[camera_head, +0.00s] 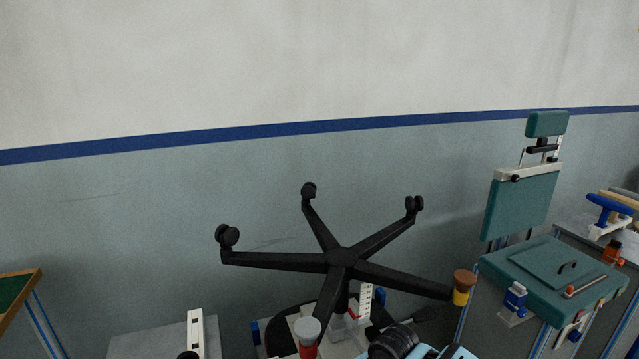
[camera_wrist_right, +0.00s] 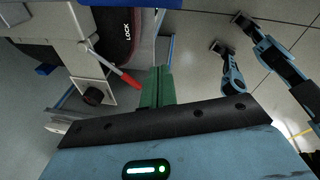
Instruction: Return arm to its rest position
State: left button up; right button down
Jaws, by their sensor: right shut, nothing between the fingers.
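My right gripper (camera_wrist_right: 157,88) shows in the right wrist view as green fingers shut together with nothing between them. They extend from a black bar on a blue body with a green light. The fingertips are close to a red lever (camera_wrist_right: 127,79) on a pale bracket; whether they touch it cannot be told. In the head view, blue and black parts of my arm show at the bottom edge, right of centre, but no fingers are seen. My left gripper is not identifiable in either view. An upturned black chair base (camera_head: 341,257) with several legs stands at the centre.
Casters sit on some leg ends, with a yellow-and-brown piece (camera_head: 462,287) at the right leg. A teal chair (camera_head: 525,205) stands at right, beside a bench (camera_head: 630,243) with tools. A grey surface (camera_head: 150,345) lies lower left. Air above the base is clear.

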jog(key=s+a+f+m+t+y, duration=0.4)
jog(key=s+f+m, duration=0.65)
jog(key=s, duration=0.25)
jog(key=s+d+m+t+h, duration=0.4)
jog(key=s+d+m, duration=0.8)
jog(key=s, duration=0.5)
jog(key=d, duration=0.2)
jog(key=shift+s+d+f, duration=0.15)
jog(key=shift+s+d, duration=0.2)
jog(key=shift+s, duration=0.05)
jog(key=shift+m, duration=0.25)
